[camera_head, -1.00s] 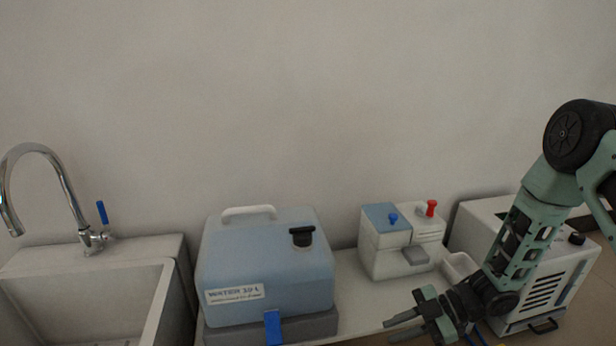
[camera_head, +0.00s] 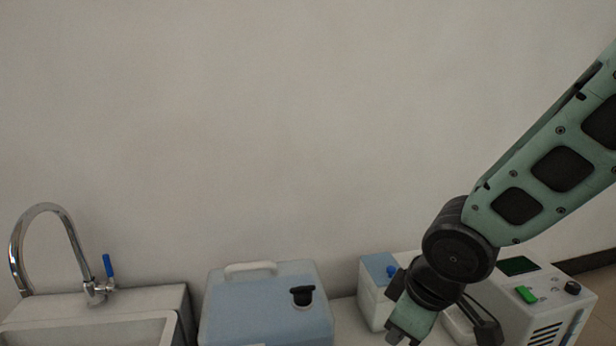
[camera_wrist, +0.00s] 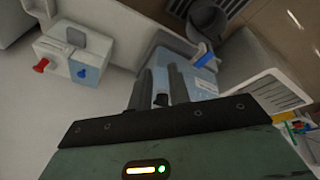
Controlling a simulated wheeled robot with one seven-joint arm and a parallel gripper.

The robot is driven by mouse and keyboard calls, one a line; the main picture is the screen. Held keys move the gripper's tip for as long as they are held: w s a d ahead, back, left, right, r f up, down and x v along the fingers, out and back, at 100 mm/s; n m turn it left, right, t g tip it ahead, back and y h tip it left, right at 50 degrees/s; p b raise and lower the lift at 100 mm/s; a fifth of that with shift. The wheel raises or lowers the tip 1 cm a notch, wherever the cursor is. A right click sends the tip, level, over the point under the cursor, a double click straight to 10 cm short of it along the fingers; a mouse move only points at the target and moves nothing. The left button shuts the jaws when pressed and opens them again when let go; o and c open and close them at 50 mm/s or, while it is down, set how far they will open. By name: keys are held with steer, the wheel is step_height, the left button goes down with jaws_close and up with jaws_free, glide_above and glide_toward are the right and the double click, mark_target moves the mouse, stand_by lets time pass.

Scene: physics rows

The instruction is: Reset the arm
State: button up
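My arm reaches in from the right in the head view and bends down in front of the small white dispenser. My gripper (camera_wrist: 159,85) is at the bottom of the head view, where its fingertips are hard to make out. In the wrist view its two dark fingers stand apart with a gap between them. That container (camera_head: 265,305) stands left of my gripper in the head view.
A sink with a faucet (camera_head: 50,212) is at the left. The dispenser (camera_head: 372,295) is partly hidden by my gripper. A white machine (camera_head: 545,310) with a green switch stands at the right. The wall above is bare.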

steer(key=s+r+m+g+h+p, duration=0.15)
steer(key=s+r, duration=0.25)
steer(key=s, duration=0.4)
steer(key=s+r+m+g+y+p, duration=0.15)
steer(key=s+r, duration=0.25)
steer(key=s, duration=0.4)
step_height(320, 180, up, 37)
steer(key=h+p, duration=0.1)
steer(key=p, duration=3.6)
steer(key=shift+w, duration=0.3)
steer(key=shift+f, duration=0.15)
